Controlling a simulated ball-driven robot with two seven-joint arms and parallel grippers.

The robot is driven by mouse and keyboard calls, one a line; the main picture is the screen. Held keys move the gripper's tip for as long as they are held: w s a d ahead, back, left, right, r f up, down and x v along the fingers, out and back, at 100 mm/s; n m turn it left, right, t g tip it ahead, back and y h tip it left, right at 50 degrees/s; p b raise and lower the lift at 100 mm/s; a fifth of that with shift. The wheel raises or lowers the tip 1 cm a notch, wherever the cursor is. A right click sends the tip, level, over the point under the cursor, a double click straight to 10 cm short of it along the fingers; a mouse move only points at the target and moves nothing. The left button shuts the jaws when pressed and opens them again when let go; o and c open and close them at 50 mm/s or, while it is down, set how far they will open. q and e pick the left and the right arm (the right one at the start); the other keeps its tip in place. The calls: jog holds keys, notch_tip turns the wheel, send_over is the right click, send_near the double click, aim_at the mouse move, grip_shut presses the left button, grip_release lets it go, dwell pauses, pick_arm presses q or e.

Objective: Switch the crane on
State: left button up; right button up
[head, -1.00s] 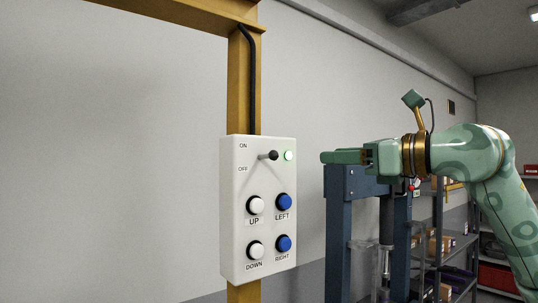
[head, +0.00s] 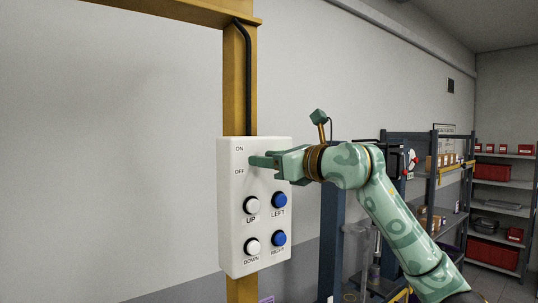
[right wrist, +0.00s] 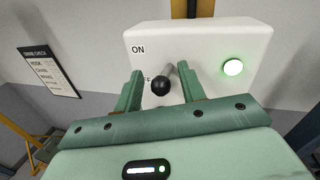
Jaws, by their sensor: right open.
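The white crane control box (head: 228,215) is fixed to a yellow post in the head view. It carries ON and OFF labels beside a lever. My right gripper (head: 263,168) is open in front of the lever and hides it in the head view. In the right wrist view, the lever's black knob (right wrist: 160,87) stands between the two open fingers, with its grey shaft running back to the box. I see no clear grip on it. A green lamp (right wrist: 233,68) on the box is lit. My left gripper is not in view.
Below the lever are white UP (head: 252,205) and DOWN (head: 252,246) buttons and blue LEFT (head: 279,200) and RIGHT (head: 278,238) buttons. The yellow post (head: 238,80) rises behind the box. Shelves (head: 505,205) with red bins stand at the far right.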

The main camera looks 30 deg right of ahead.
jog(key=shift+d, duration=0.15)
jog(key=shift+c, duration=1.2)
grip_shut()
jog(key=r+p, duration=0.1)
jog(key=p, duration=0.1)
jog(key=shift+r+g+p, duration=0.2)
jog(key=shift+g+p, duration=0.15)
jog(key=shift+g, duration=0.05)
jog(key=shift+r+g+h+p, duration=0.2)
jog(key=shift+g+h+p, duration=0.1)
jog(key=shift+g, duration=0.1)
jog(key=shift+w+f+m+g, duration=0.1)
jog(key=shift+m+g, duration=0.2)
jog(key=shift+g, duration=0.1)
jog(key=shift+g+h, duration=0.3)
jog(key=shift+g, duration=0.2)
jog(key=shift+o, duration=1.2)
grip_release()
jog(key=shift+w, duration=0.1)
